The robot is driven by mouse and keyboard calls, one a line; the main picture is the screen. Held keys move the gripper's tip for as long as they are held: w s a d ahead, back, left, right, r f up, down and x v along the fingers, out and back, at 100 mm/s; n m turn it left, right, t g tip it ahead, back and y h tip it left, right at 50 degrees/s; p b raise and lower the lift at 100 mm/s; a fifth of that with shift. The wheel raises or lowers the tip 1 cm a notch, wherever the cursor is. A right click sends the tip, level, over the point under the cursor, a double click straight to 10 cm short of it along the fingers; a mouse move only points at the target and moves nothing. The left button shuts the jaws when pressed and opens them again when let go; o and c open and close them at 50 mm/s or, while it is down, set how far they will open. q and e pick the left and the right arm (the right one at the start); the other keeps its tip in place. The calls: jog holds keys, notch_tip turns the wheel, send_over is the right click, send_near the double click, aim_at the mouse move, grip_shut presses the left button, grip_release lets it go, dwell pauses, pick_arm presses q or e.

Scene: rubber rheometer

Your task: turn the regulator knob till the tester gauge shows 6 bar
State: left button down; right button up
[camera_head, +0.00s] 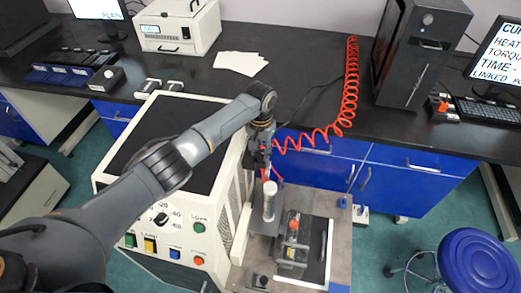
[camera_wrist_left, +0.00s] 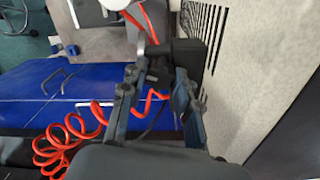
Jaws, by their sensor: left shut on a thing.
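My left gripper (camera_head: 262,150) reaches down at the side of the cream tester cabinet (camera_head: 230,165). In the left wrist view, its two fingers (camera_wrist_left: 155,98) are shut on the dark regulator knob (camera_wrist_left: 158,72), just under a black regulator body (camera_wrist_left: 186,52) beside the cabinet's vented wall. The fingers and wrist hide most of the knob. I cannot make out the tester gauge or any reading on it. My right gripper is not in view.
A red coiled air hose (camera_head: 349,90) runs from the bench to the regulator area. A pale upright cylinder (camera_head: 269,200) stands close below the gripper. A dark device (camera_head: 293,240) sits on the side table. A blue stool (camera_head: 480,262) is at the right.

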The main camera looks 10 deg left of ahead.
aim_at(261, 152)
pick_arm(q)
jog(key=m, duration=0.7)
jog(key=shift+p, duration=0.35)
jog(key=m, duration=0.6)
jog(key=shift+m, duration=0.4)
jog(key=shift+d, duration=0.1)
jog(key=c, duration=1)
grip_release()
notch_tip(261, 152, up, 12)
dwell(0.4)
